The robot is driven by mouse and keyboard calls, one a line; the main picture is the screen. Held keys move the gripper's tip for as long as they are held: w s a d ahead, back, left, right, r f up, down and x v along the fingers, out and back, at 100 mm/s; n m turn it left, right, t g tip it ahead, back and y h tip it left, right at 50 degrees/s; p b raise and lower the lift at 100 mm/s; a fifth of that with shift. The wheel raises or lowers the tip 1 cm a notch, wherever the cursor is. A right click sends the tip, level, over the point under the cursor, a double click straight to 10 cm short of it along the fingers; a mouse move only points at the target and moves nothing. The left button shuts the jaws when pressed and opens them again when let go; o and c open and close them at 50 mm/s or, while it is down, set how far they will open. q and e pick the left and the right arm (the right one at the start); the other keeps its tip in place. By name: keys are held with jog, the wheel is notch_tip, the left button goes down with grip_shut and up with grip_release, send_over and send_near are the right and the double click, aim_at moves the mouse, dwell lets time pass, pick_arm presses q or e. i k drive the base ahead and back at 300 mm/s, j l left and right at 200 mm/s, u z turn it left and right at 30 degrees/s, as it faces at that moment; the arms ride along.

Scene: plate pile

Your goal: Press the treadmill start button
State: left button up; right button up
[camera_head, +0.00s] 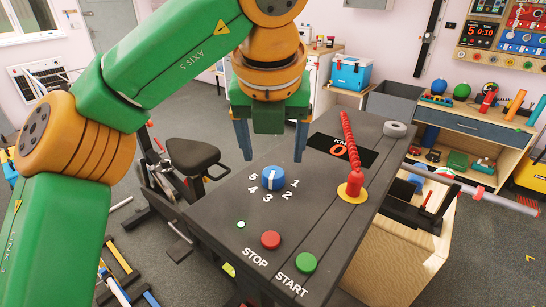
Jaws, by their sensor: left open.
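The treadmill console (330,216) is a dark grey panel in the middle of the head view. A green button (306,263) sits near its front edge, with START printed beside it. A red button (270,240) with STOP printed below it is just to the left. A blue dial (273,178) with numbers around it is farther back. My left gripper (271,155) points down with its two blue-grey fingers apart and empty. It is above and behind the dial, well back from the green button. My right gripper does not show.
A red coiled cord (350,145) rises from a yellow-based red plug on the console. A grey roll (396,130) lies at the far right corner. An exercise bike seat (193,155) is close on the left. Shelves with toys (470,125) stand at the right.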

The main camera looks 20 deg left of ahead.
aim_at(305, 263)
jog(key=k+j, duration=0.25)
jog(key=k, duration=0.2)
jog(key=k+j, duration=0.25)
jog(key=k, duration=0.25)
